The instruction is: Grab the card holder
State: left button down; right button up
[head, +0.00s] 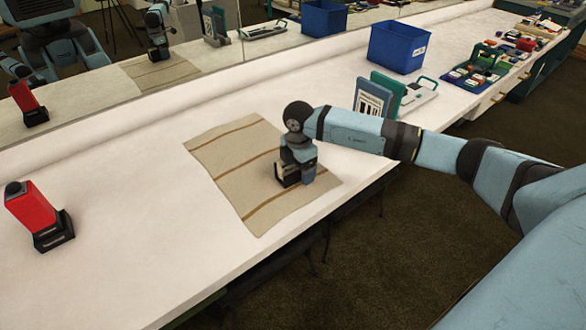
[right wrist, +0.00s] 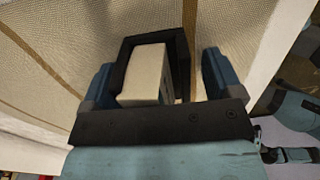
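The card holder (head: 291,180) is a small black open frame with a white block inside. It sits on the beige striped mat, partly hidden by my right gripper in the head view. In the right wrist view the card holder (right wrist: 181,62) lies between the two blue fingers. My right gripper (head: 299,175) points down over it. Its fingers (right wrist: 158,82) are spread on either side. A narrow gap shows on the right of the holder; on the left I cannot tell whether the finger touches. My left gripper is not in view.
The striped mat (head: 233,167) lies on the white counter (head: 130,215). A red box on a black base (head: 38,217) stands at the left. Upright panels (head: 378,96), a blue bin (head: 397,47) and a cluttered tray (head: 474,71) are farther back. A mirror runs behind the counter.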

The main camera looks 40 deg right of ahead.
jog(key=c, duration=1)
jog(key=shift+c, duration=0.2)
